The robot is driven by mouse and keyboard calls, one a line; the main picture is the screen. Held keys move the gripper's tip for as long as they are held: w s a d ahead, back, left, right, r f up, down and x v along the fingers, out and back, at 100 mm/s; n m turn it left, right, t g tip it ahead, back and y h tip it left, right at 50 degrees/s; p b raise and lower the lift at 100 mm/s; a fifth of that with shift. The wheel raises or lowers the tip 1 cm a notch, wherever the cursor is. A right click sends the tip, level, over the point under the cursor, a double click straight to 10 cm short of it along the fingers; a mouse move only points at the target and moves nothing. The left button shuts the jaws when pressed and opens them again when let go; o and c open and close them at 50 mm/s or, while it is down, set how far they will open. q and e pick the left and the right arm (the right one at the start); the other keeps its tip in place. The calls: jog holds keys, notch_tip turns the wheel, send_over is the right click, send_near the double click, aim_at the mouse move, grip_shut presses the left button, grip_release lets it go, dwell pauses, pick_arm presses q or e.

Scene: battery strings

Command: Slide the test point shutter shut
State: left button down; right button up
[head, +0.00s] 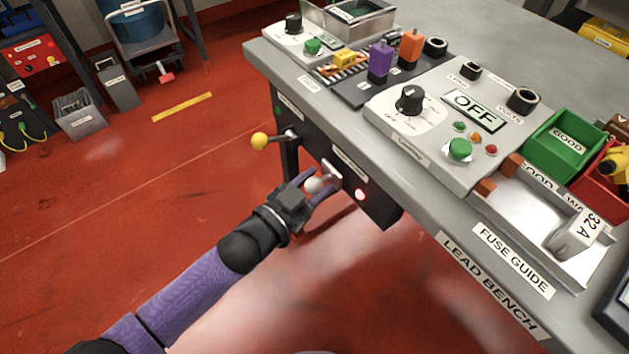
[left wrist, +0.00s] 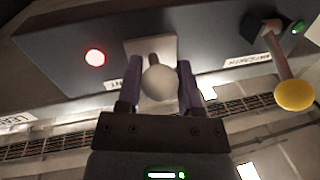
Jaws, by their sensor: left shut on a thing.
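The test point shutter is on the dark panel (head: 378,203) under the bench edge, with a pale plate (head: 332,172) and a white ball knob (head: 313,186). My left gripper (head: 322,187) has its purple fingers on either side of the knob and is shut on it. The left wrist view shows the white knob (left wrist: 159,83) between the fingers, in front of the pale plate (left wrist: 140,47). A red lamp (head: 360,195) glows beside the plate; it also shows in the left wrist view (left wrist: 95,58). My right gripper is in neither view.
A yellow ball lever (head: 259,141) sticks out of the same panel, left of my gripper. The lead bench (head: 405,180) overhangs the panel and carries a tester reading OFF (head: 474,109) and a green bin (head: 560,148). The red floor around my left arm is clear.

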aim_at(359, 192)
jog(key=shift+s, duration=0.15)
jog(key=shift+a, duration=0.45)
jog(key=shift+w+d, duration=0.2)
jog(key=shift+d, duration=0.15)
pick_arm(q)
jog(key=s+d+p, duration=0.1)
jog(key=s, duration=0.1)
jog(key=s+d+p, duration=0.1)
jog(key=s+d, duration=0.1)
jog(key=shift+s+d+r+p, duration=0.1)
jog(key=shift+s+d+p, duration=0.05)
jog(key=shift+s+p, duration=0.2)
jog(key=shift+s+d, duration=0.2)
jog(key=shift+d, duration=0.05)
jog(key=shift+f, duration=0.2)
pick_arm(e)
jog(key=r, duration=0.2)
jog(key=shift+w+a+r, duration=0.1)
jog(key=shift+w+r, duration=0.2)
pick_arm(q)
jog(key=shift+c, duration=1.3)
grip_release()
jog(key=shift+s, duration=0.15)
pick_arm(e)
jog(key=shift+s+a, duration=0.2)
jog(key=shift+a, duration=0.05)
